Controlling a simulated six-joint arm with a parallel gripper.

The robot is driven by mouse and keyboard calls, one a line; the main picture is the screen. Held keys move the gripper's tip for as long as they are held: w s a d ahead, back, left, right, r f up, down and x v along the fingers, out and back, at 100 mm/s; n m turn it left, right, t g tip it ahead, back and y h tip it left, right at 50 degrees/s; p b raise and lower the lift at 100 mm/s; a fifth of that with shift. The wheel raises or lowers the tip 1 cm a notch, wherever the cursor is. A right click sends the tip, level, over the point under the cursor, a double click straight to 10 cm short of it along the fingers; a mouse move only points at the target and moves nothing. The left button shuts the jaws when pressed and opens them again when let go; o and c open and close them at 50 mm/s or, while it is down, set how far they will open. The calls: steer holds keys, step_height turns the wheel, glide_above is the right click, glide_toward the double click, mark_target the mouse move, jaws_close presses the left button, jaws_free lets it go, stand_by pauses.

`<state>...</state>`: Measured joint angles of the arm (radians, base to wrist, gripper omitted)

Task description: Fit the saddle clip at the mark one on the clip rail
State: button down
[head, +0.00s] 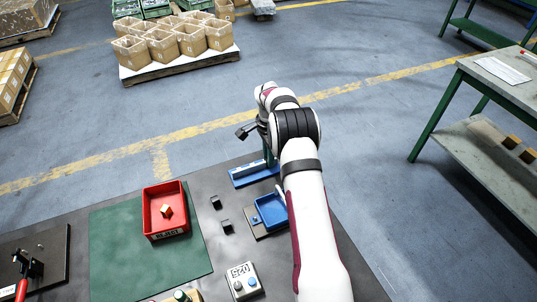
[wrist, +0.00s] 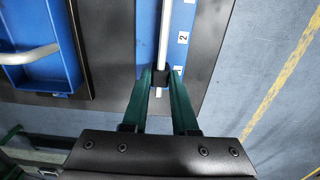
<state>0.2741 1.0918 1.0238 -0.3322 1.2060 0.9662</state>
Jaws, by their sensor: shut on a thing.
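The clip rail (wrist: 164,35) is a pale rod along a blue base with white number labels; a 2 is readable, and a label beside the fingertips is partly covered. The blue base (head: 243,177) also shows in the head view, at the far edge of the table. My gripper (wrist: 161,80) has green fingers and is shut on the small black saddle clip (wrist: 161,76). The clip is at the rod, level with the partly covered label, near the rod's end. I cannot tell whether it is seated. In the head view my arm hides the clip.
A blue tray (head: 271,212) with a handle stands close to the rail; it also shows in the wrist view (wrist: 30,75). Two small dark blocks (head: 215,202) (head: 226,227) lie left of it. A red bin (head: 180,231) holding a block stands on a green mat (head: 117,241).

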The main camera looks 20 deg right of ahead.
steer(key=c, duration=0.6)
jaws_free()
steer(key=shift+r, duration=0.1)
step_height(320, 180, up, 16)
steer(key=shift+f, duration=0.2)
